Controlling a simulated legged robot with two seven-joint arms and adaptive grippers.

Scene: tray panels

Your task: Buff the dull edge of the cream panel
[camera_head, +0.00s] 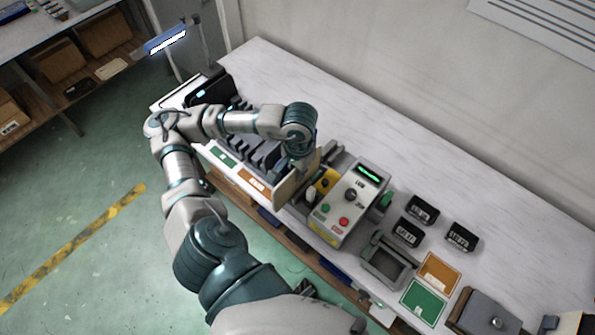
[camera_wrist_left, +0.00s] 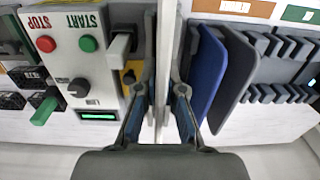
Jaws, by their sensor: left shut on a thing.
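The cream panel (camera_head: 288,188) is upright in my left gripper (camera_head: 304,168), beside the left side of the buffing machine (camera_head: 352,200). In the left wrist view the panel (camera_wrist_left: 168,50) is seen nearly edge-on between the two fingers of the gripper (camera_wrist_left: 164,85), which are shut on it. The machine (camera_wrist_left: 75,60) stands just left of it there, with a red STOP button, a green START button, a dark knob and a lit green display. A yellow part (camera_head: 326,181) shows on the machine's side facing the panel. Which panel edge is dull cannot be told. My right gripper is out of view.
A rack (camera_wrist_left: 275,70) with dark panels and a blue panel (camera_wrist_left: 209,72) stands close on the panel's other side. Small black labelled blocks (camera_head: 423,209), a grey holder (camera_head: 384,262), and orange (camera_head: 438,272) and green (camera_head: 423,302) cards lie right of the machine.

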